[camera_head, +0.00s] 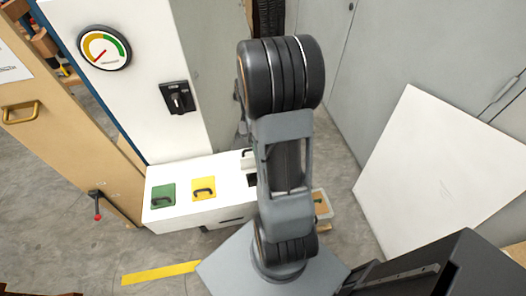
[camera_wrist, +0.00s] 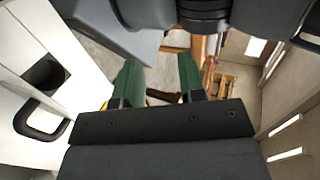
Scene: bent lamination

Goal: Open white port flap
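The white box (camera_head: 222,211) has a green flap (camera_head: 163,195) and a yellow flap (camera_head: 203,188) on top, each with a dark handle. A white flap (camera_head: 247,162) with a black handle shows at the box's right, partly hidden behind my arm. A dark patch lies just below it; I cannot tell for sure whether it is an open port. In the wrist view a black handle (camera_wrist: 38,120) stands on a white surface at the left, beside a dark round hole (camera_wrist: 42,75). My gripper (camera_wrist: 158,68) has its green fingers apart, with nothing between them, right of that handle.
A gauge (camera_head: 104,48) and a black rotary switch (camera_head: 178,97) are on the white cabinet. A wooden door (camera_head: 60,130) with a brass handle stands at the left. A white panel (camera_head: 440,170) leans at the right. Grey floor (camera_head: 90,245) shows at front left.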

